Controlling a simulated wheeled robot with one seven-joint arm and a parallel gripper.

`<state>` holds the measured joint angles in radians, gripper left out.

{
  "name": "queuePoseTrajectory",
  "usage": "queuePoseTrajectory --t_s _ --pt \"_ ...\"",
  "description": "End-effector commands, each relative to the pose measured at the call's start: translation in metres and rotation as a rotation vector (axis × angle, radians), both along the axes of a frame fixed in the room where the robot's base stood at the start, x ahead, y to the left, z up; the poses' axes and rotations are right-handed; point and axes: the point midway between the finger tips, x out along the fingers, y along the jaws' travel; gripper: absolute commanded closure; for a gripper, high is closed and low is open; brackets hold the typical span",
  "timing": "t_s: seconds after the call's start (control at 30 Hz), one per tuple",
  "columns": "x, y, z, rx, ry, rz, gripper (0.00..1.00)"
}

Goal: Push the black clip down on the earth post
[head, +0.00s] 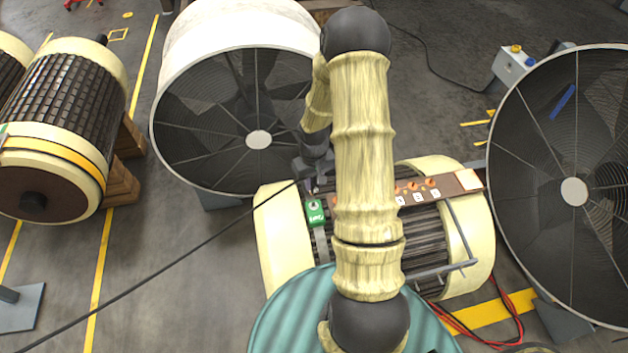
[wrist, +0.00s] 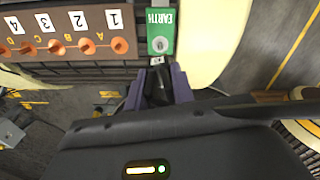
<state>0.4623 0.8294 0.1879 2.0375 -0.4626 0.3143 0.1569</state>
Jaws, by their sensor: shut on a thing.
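The green earth plate (wrist: 158,20) is marked EARTH and carries a round metal earth post (wrist: 160,44). In the head view the green plate (head: 315,211) sits on the cream rotor stand, left of my arm. My gripper (wrist: 157,82) is shut on the black clip (wrist: 157,93), held between its purple fingers. The clip's front end lies close to the post, at the plate's edge; I cannot tell whether they touch. In the head view my gripper (head: 312,180) is just above the plate, and the clip is too small to make out.
A terminal strip (wrist: 80,46) with orange posts and numbered labels runs beside the plate. A black cable (head: 180,250) stretches from the lower left to my gripper. Large fans (head: 257,140) stand on both sides of the stand. Open floor lies at the lower left.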

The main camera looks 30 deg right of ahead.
Motion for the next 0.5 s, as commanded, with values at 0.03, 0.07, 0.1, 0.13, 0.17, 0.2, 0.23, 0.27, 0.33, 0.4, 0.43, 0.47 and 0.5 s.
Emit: queuePoseTrajectory --t_s 0.03,0.07,0.1,0.13,0.17,0.2,0.23,0.27,0.33,0.4,0.43,0.47,0.5 --pt "0.000 0.000 -0.006 0.000 0.000 0.000 1.00" --pt "0.000 0.000 -0.008 0.000 0.000 0.000 1.00" --pt "0.000 0.000 -0.011 0.000 0.000 0.000 1.00" --pt "0.000 0.000 -0.013 0.000 0.000 0.000 1.00" --pt "0.000 0.000 -0.015 0.000 0.000 0.000 1.00" --pt "0.000 0.000 -0.017 0.000 0.000 0.000 1.00" --pt "0.000 0.000 -0.019 0.000 0.000 0.000 1.00" --pt "0.000 0.000 -0.021 0.000 0.000 0.000 1.00" --pt "0.000 0.000 -0.026 0.000 0.000 0.000 1.00" --pt "0.000 0.000 -0.030 0.000 0.000 0.000 1.00" --pt "0.000 0.000 -0.032 0.000 0.000 0.000 1.00" --pt "0.000 0.000 -0.034 0.000 0.000 0.000 1.00" --pt "0.000 0.000 -0.037 0.000 0.000 0.000 1.00"
